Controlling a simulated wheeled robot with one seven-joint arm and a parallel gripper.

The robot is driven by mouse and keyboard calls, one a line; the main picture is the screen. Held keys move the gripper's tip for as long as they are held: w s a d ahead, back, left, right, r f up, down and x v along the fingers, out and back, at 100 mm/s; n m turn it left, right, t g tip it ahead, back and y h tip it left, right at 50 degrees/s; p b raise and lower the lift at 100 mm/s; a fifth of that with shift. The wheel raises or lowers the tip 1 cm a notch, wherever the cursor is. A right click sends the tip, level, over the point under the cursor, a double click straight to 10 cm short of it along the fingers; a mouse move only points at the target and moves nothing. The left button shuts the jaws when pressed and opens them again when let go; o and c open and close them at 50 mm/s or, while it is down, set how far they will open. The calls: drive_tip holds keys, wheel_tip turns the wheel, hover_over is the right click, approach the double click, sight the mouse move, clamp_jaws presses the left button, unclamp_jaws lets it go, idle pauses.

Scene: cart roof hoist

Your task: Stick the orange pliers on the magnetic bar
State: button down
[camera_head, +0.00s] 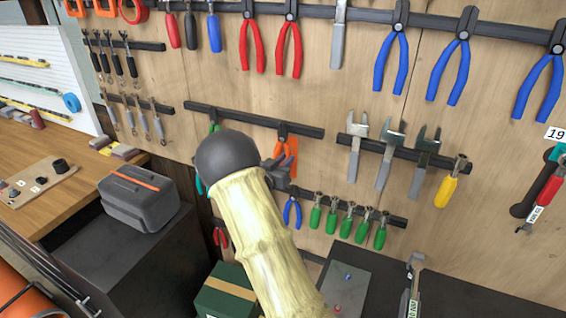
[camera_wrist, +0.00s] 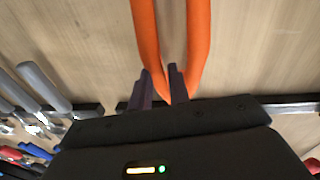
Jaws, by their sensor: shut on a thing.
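The orange pliers (camera_head: 287,147) are upright in front of the middle magnetic bar (camera_head: 225,116), their dark head overlapping it and handles downward. I cannot tell whether the head touches the bar. My gripper (camera_head: 277,172), partly hidden behind my arm, is at the pliers. In the wrist view, the orange handles (camera_wrist: 200,45) run up from my gripper's dark fingers (camera_wrist: 160,88), which are shut on the pliers near where the handles meet. The pliers' head is hidden behind the gripper body there. The bar (camera_wrist: 290,107) shows at both sides of the gripper body.
Green-handled pliers (camera_head: 214,128) hang left on the same bar. Calipers (camera_head: 384,165) hang on a bar to the right. Blue pliers (camera_head: 292,212) and green-handled tools (camera_head: 347,222) hang below. A grey case (camera_head: 140,200) and green box (camera_head: 225,292) stand lower left.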

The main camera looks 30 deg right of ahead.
drive_tip(key=shift+w+d+r, duration=0.1)
drive_tip(key=shift+w+d, duration=0.1)
drive_tip(key=shift+d, duration=0.05)
idle(0.3)
drive_tip(key=c, duration=1.2)
unclamp_jaws()
drive_tip(key=shift+s, duration=0.1)
drive_tip(key=shift+c, duration=0.2)
drive_tip(key=shift+a, duration=0.15)
drive_tip(key=b+v, duration=0.5)
drive_tip(key=v, duration=1.2)
drive_tip(key=shift+b, duration=0.3)
